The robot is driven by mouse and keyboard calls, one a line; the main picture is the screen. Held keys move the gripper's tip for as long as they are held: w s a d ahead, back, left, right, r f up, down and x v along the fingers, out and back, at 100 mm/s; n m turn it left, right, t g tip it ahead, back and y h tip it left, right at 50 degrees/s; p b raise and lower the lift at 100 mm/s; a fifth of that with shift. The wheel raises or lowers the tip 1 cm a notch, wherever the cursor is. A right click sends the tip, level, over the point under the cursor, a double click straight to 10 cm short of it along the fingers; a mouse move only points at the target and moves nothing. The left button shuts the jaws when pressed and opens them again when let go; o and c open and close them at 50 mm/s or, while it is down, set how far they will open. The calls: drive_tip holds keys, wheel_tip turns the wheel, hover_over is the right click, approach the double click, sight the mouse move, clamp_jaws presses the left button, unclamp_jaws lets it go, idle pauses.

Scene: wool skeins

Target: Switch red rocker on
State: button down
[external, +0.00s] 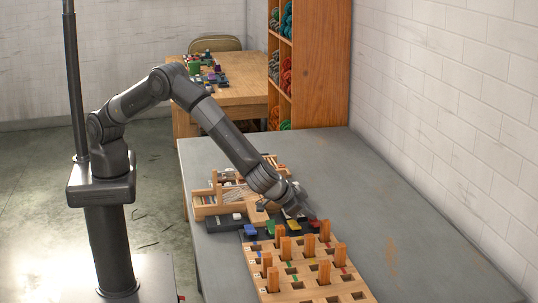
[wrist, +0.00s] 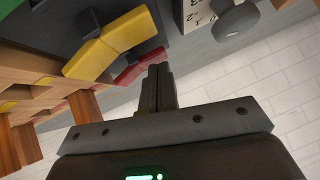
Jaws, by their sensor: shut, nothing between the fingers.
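The red rocker (wrist: 140,64) shows in the wrist view just beyond my fingertips, beside a yellow rocker (wrist: 110,43). In the external view the red rocker (external: 315,224) is a small red patch at the right end of a dark switch strip. My gripper (wrist: 156,76) is shut and empty, with its tips at the red rocker's near edge; I cannot tell whether they touch it. In the external view my gripper (external: 303,214) is low over the strip. The fingers hide part of the red rocker, and its tilt is unclear.
A wooden board (external: 262,270) with upright pegs stands close in front of the strip. A blue rocker (external: 250,231) is at the left. A wooden rack (external: 205,207) is behind. A grey knob (wrist: 236,22) is near the strip. The grey table (external: 370,200) is clear at the right.

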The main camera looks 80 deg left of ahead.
drive_tip(key=shift+d, duration=0.1)
drive_tip(key=shift+d+r, duration=0.25)
drive_tip(key=shift+d, duration=0.4)
drive_tip(key=shift+r, duration=0.1)
drive_tip(key=shift+r, duration=0.3)
wheel_tip(320, 180, up, 3)
drive_tip(key=a+v, duration=0.1)
drive_tip(key=v, duration=0.9)
drive_tip(key=shift+a+r, duration=0.2)
drive_tip(key=shift+a, duration=0.15)
